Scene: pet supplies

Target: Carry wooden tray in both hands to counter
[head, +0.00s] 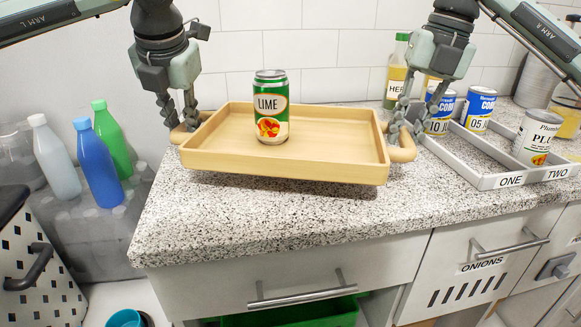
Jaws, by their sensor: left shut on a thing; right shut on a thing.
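The wooden tray (335,165) is light wood with a low rim and a looped handle at each end. It is over the front left part of the speckled counter (230,220); I cannot tell for sure whether its base touches the top. A green and white can labelled LIME (271,108) stands upright in the tray, left of its middle. My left gripper (180,125) is shut on the tray's left handle. My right gripper (400,128) is shut on the tray's right handle. The fingers hide parts of both handles.
Right of the tray, a grey divided box (485,182) marked ONE and TWO holds several cans. A bottle labelled HER (396,75) stands behind my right gripper. Blue (95,162), green and grey bottles stand left of the counter. Drawers with bar handles (302,297) are below.

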